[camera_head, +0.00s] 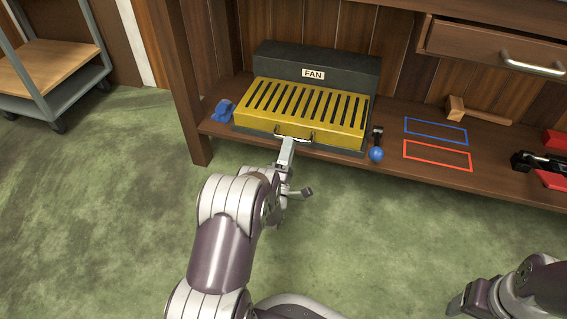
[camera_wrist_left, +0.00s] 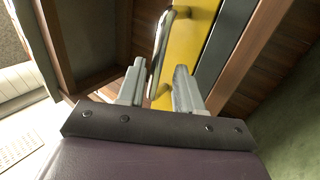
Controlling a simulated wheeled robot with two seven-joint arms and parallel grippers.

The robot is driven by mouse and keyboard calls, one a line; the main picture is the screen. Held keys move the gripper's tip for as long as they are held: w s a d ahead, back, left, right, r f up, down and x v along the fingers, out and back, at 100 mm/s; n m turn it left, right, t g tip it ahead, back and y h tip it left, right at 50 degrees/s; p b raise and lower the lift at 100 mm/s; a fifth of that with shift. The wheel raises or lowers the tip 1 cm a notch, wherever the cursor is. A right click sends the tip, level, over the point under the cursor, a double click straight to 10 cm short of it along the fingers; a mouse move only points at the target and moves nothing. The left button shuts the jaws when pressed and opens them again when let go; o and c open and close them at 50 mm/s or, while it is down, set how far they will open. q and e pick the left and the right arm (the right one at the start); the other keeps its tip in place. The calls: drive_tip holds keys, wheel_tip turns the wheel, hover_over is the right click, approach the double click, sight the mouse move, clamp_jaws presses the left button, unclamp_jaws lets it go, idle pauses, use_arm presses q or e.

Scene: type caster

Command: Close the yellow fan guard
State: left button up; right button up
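The yellow fan guard (camera_head: 312,104), slatted in black, lies over the dark fan housing (camera_head: 318,70), which carries a FAN label. It looks lowered, but I cannot tell whether it is fully shut. A metal handle (camera_head: 295,135) is on its front edge; the handle also shows in the left wrist view (camera_wrist_left: 160,45). My left gripper (camera_head: 287,148) is at the guard's front, close to the handle. In the left wrist view its fingers (camera_wrist_left: 158,86) are apart, with yellow guard visible between and beyond them. My right gripper (camera_head: 458,302) is low at the right, its fingers unclear.
Blue (camera_head: 435,131) and red (camera_head: 437,155) outlines mark clear shelf space. A wooden mallet (camera_head: 472,113) lies behind. A drawer (camera_head: 490,48) hangs above.

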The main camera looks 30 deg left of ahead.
use_arm(q)
drive_tip(key=p+v, duration=0.3)
drive_tip(key=v, duration=0.7)
drive_tip(key=shift+p, duration=0.35)
